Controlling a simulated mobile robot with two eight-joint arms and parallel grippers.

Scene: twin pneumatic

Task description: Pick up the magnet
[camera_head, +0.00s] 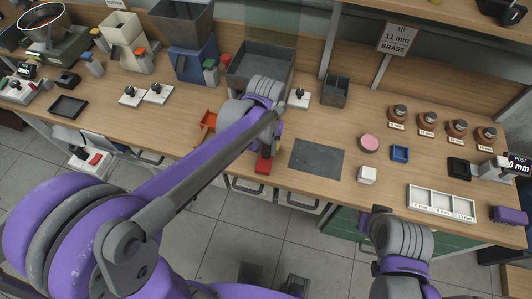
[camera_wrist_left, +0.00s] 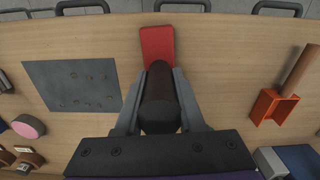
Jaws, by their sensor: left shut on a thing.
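The magnet appears as a red block (camera_wrist_left: 157,45) with a dark rounded grip (camera_wrist_left: 160,105) in the left wrist view. My left gripper (camera_wrist_left: 160,78) is shut on the dark grip, one finger on each side. In the head view the red end (camera_head: 263,165) shows at the front edge of the bench, below my left wrist. My left forearm hides most of the gripper there. I cannot tell whether the magnet touches the bench top.
A grey plate (camera_head: 316,159) lies right of the magnet. A grey bin (camera_head: 260,68) stands behind.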

